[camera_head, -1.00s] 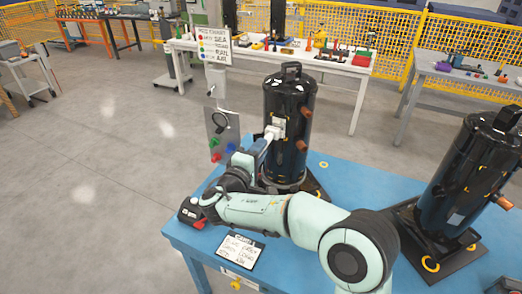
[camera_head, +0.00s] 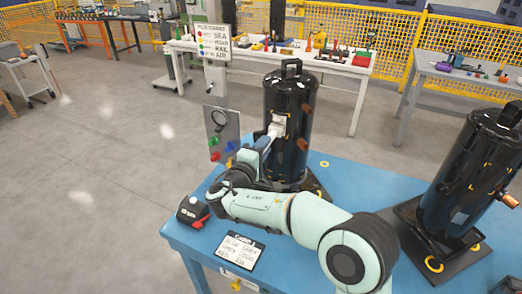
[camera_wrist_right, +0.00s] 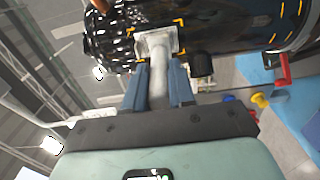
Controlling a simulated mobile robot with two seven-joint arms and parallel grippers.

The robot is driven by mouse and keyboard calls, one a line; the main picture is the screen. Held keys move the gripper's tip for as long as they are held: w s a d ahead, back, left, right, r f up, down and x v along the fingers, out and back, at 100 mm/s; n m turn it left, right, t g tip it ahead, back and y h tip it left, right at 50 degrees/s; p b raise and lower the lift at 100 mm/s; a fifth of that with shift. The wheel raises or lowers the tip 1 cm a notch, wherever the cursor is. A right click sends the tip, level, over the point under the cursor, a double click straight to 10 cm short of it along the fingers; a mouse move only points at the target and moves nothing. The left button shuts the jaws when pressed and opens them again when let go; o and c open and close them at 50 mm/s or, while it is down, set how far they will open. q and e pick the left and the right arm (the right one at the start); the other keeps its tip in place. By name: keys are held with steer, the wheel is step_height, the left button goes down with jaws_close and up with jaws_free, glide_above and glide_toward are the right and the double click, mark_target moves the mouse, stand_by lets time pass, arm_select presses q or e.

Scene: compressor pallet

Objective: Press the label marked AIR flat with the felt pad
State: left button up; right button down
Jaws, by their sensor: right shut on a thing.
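My right gripper (camera_head: 263,142) is shut on the handle of a felt pad tool (camera_wrist_right: 157,75), held between its blue fingers. The tool's square, pale head (camera_wrist_right: 158,38) is against or very close to the side of the near black compressor (camera_head: 289,100); contact cannot be told. Yellow corner marks (camera_wrist_right: 181,22) show on the compressor around the head. No label marked AIR can be read on the compressor; the tool head covers the marked area. My left gripper is not in view.
A second black compressor (camera_head: 466,175) stands at the right on the blue table (camera_head: 345,185). A panel with coloured knobs (camera_head: 222,125) is just left of the near compressor. A black and red device (camera_head: 190,210) and a written card (camera_head: 240,250) lie in front. A sign (camera_head: 213,42) stands behind.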

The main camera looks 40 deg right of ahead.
steer(key=shift+w+d+r, duration=0.1)
steer(key=shift+w+d, duration=0.1)
steer(key=shift+d, duration=0.25)
stand_by(0.9)
stand_by(0.3)
steer(key=shift+b+v, duration=0.55)
steer(key=shift+v, duration=0.2)
steer(key=shift+b+v, duration=0.45)
steer(key=shift+v, duration=0.6)
